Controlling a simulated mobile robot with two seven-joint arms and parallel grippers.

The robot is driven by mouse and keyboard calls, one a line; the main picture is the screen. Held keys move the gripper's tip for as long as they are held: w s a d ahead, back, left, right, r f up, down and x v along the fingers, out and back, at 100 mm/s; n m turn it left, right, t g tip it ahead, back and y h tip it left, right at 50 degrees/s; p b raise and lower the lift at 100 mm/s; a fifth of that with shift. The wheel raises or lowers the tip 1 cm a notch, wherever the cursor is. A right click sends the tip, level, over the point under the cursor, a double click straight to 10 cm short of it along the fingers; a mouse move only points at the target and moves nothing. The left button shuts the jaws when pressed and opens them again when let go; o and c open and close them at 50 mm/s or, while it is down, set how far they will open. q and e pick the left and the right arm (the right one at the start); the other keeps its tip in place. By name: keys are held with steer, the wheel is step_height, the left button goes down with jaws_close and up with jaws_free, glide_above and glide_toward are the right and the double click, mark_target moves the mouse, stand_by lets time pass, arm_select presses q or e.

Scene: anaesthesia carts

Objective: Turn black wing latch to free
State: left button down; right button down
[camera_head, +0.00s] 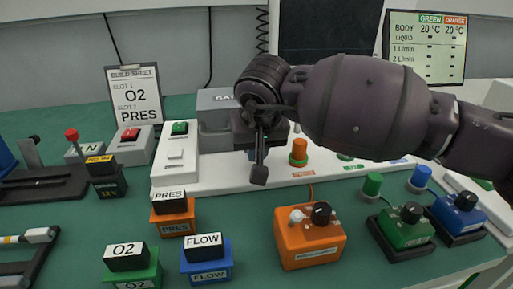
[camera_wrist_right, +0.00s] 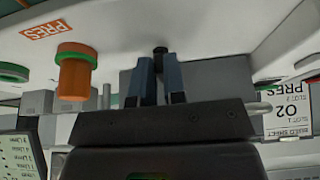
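My right gripper (camera_head: 259,172) comes in from the right and points down at the white panel (camera_head: 215,180), left of an orange port. In the right wrist view its two narrow fingers (camera_wrist_right: 159,62) lie close together. A small black part (camera_wrist_right: 160,50), which looks like the black wing latch, shows at and between the fingertips. I cannot tell whether the fingers press on it. In the head view the gripper hides most of that spot, so the latch's angle is unclear. My left gripper is not in view.
An orange port (camera_head: 298,152) stands close right of the gripper, with a PRES label. A grey box (camera_head: 215,110) is behind it. PRES (camera_head: 172,215), O2 (camera_head: 130,265) and FLOW (camera_head: 205,260) blocks and an orange knob box (camera_head: 310,240) stand in front. Green table (camera_head: 255,215) between is clear.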

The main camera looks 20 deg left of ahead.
steer(key=shift+s+r+m+p, duration=0.1)
steer(key=shift+r+m+p, duration=0.2)
steer(key=shift+m+p, duration=0.25)
steer(key=shift+a+r+m+h+p, duration=0.15)
steer(key=shift+m+h+p, duration=0.25)
steer(key=shift+m+p, duration=0.25)
steer(key=shift+s+a+f+m+t+h+p, duration=0.15)
steer(key=shift+m+t+h+p, duration=0.1)
steer(key=shift+m+p, duration=0.25)
steer(key=shift+w+a+f+m+t+h+p, duration=0.15)
steer(key=shift+m+h+p, duration=0.1)
steer(key=shift+m+p, duration=0.25)
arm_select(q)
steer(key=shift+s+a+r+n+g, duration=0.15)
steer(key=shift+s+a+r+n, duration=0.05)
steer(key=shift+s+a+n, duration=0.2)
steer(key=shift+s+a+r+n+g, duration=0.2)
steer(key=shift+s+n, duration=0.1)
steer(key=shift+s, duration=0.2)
arm_select(e)
steer(key=shift+s+m, duration=0.1)
steer(key=shift+m, duration=0.6)
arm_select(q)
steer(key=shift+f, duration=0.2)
arm_select(e)
steer(key=shift+f+h, duration=0.2)
steer(key=shift+h, duration=0.1)
